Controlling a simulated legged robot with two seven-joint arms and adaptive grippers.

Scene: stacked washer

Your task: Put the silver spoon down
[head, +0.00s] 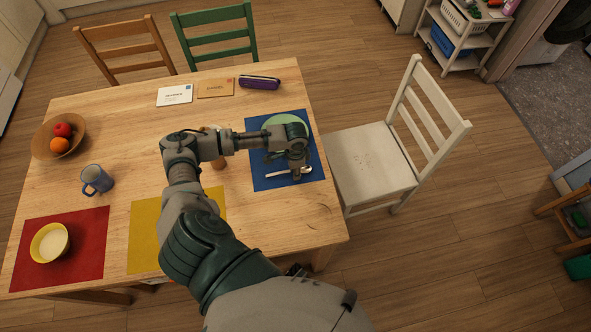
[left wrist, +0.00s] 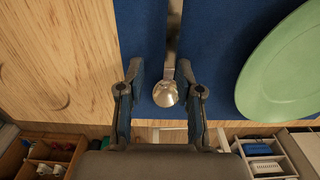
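The silver spoon (head: 283,175) is at the blue placemat (head: 262,183), below the green plate (head: 272,122) in the head view. In the left wrist view the spoon's bowl (left wrist: 166,94) shows between the fingers, over the blue cloth, and its handle runs toward the top. My left gripper (head: 297,174) is low over the mat. In the left wrist view its fingertips (left wrist: 158,68) stand apart, with a clear gap between the left finger and the spoon; the right finger is close beside it. The spoon appears to lie on the mat. My right gripper is not in view.
A white chair (head: 372,160) stands close at the table's right edge. A purple case (head: 259,82) and envelopes (head: 175,95) lie at the back. A blue mug (head: 97,179), fruit bowl (head: 45,146) and yellow bowl (head: 49,243) are at left. My arm crosses the yellow mat (head: 145,235).

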